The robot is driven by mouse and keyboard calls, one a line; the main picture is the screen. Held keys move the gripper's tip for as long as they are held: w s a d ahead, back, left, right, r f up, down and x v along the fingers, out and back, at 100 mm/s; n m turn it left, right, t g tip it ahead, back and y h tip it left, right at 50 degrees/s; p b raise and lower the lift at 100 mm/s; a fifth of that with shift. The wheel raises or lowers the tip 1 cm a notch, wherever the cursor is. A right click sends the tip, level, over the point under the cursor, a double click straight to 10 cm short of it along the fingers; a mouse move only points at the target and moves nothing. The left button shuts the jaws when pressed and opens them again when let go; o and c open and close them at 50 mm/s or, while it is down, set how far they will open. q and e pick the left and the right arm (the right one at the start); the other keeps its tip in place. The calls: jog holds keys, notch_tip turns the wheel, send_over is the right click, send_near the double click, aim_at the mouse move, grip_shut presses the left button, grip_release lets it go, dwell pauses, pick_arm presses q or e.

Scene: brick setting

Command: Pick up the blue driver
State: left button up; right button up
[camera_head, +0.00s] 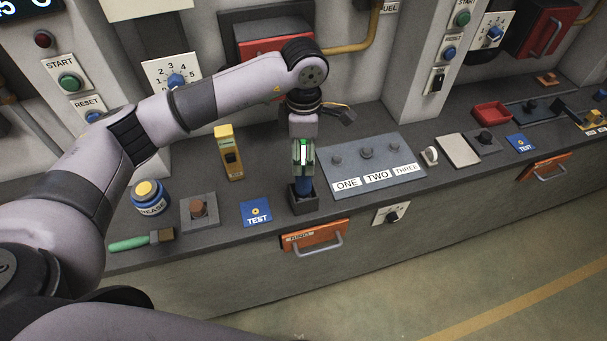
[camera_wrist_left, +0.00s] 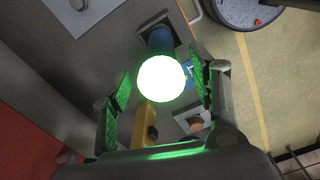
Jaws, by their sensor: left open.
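The blue driver (camera_head: 303,184) stands upright in a dark square holder (camera_head: 304,204) on the grey bench. My left gripper (camera_head: 303,168) points straight down over it, its fingers lit green and white. In the left wrist view the blue driver (camera_wrist_left: 159,40) shows in its holder (camera_wrist_left: 180,27), beyond a round white glare. The left gripper (camera_wrist_left: 159,76) is open there, with the glare between its fingertips. The glare hides part of the driver, so I cannot tell whether the fingers touch it. My right gripper is not in view.
A yellow device (camera_head: 228,150), a blue TEST card (camera_head: 256,212) and a button box (camera_head: 199,210) lie left of the holder. A grey ONE-TWO-THREE panel (camera_head: 372,166) is close on the right. An orange drawer (camera_head: 314,236) is below the front edge.

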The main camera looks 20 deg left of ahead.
aim_at(304, 168)
pick_arm(q)
notch_tip(304, 168, down, 4)
jog(key=p, duration=0.3)
jog(key=shift+f, duration=0.55)
jog(key=c, duration=0.4)
grip_shut()
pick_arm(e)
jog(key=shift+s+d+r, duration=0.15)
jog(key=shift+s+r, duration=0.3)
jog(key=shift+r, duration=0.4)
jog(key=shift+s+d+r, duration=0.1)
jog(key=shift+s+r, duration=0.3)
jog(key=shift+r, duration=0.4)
